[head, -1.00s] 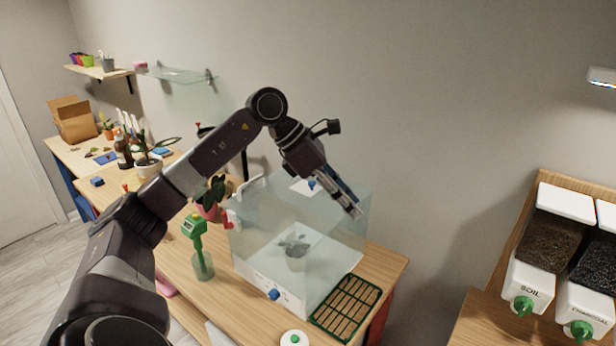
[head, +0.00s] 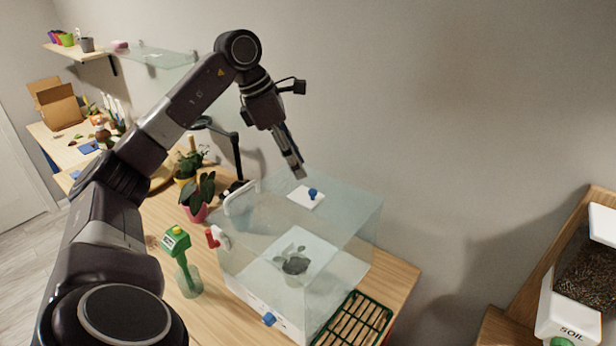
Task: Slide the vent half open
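The clear propagator box (head: 345,240) stands on the wooden table with a small potted plant (head: 292,264) inside. I cannot tell how far the vent is open. My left gripper (head: 299,173) points down just behind and above the vent, apart from the knob. Its fingers look close together, but the view is too edge-on to tell whether they are open. My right gripper is not in view.
A green-topped sprayer or meter (head: 176,240) and a pink-potted plant (head: 198,198) stand left.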

